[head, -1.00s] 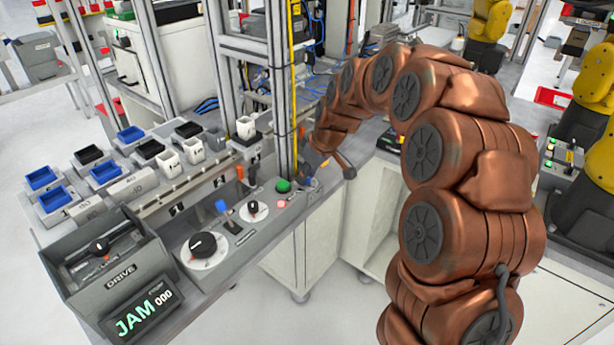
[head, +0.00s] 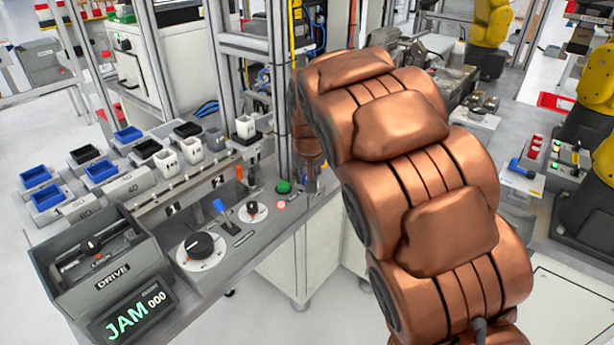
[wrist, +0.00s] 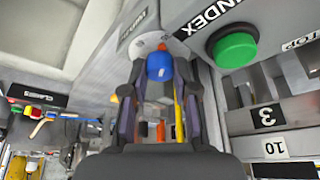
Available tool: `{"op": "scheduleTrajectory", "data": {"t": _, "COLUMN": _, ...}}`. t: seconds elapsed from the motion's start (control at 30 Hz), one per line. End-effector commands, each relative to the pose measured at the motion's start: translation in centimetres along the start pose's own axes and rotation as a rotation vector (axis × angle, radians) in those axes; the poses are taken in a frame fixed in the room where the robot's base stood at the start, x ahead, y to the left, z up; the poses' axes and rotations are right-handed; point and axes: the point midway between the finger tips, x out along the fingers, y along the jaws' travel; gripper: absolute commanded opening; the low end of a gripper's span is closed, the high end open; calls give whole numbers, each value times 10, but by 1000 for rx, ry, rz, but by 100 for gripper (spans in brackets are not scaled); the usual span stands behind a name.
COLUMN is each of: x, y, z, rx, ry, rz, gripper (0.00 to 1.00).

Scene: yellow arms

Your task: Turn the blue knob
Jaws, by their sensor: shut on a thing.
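The blue knob (wrist: 160,68) shows in the wrist view, on a light round plate on the grey panel. My gripper (wrist: 160,75) has its two dark fingers on either side of the knob and is shut on it. In the head view my gripper (head: 310,184) is a small shape at the panel's far right end, below my copper arm. The knob cannot be made out there.
A green button (wrist: 234,48) marked INDEX is right of the knob in the wrist view. In the head view, the panel also holds a black dial (head: 201,246), a blue-tipped lever (head: 220,206) and a JAM display (head: 138,313).

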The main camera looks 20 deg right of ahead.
Motion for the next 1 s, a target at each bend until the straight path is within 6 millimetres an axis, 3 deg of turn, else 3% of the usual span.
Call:
{"op": "scheduleTrajectory", "data": {"t": 0.7, "x": 0, "y": 0, "z": 0, "rx": 72, "ry": -1, "rz": 29, "gripper": 0}}
{"op": "scheduleTrajectory", "data": {"t": 0.73, "x": 0, "y": 0, "z": 0, "rx": 72, "ry": -1, "rz": 29, "gripper": 30}}
{"op": "scheduleTrajectory", "data": {"t": 0.83, "x": 0, "y": 0, "z": 0, "rx": 72, "ry": -1, "rz": 29, "gripper": 39}}
{"op": "scheduleTrajectory", "data": {"t": 1.0, "x": 0, "y": 0, "z": 0, "rx": 71, "ry": -1, "rz": 29, "gripper": 39}}
